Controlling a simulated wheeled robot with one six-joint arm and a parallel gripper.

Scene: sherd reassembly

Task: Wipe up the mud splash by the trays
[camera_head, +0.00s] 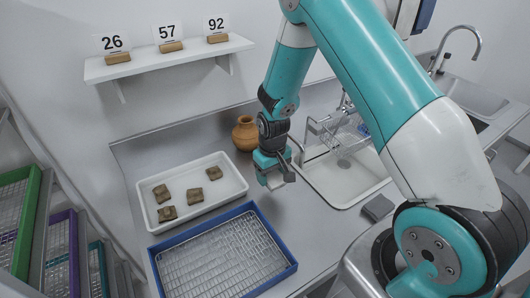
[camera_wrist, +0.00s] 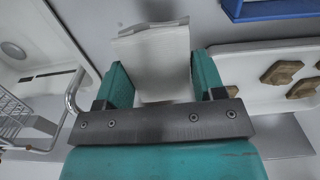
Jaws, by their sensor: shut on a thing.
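My gripper (camera_head: 273,176) points down over the grey counter, between the white tray and the sink. In the wrist view its two teal fingers are shut on a pale, flat, cloth-like piece (camera_wrist: 161,60). The piece sticks out past the fingertips and has an uneven far edge. The white tray (camera_head: 152,219) lies left of my gripper and holds several brown sherds (camera_head: 194,195). The blue-rimmed wire tray (camera_head: 274,232) lies in front of it. I cannot make out a mud splash clearly; the gripper and the held piece may hide it.
A brown clay pot (camera_head: 245,134) stands close behind my gripper. A sink (camera_head: 335,190) with a wire rack (camera_head: 337,131) is to the right. A dark grey block (camera_head: 377,207) lies on the counter at the sink's front. A shelf (camera_head: 180,58) with number cards hangs at the back left.

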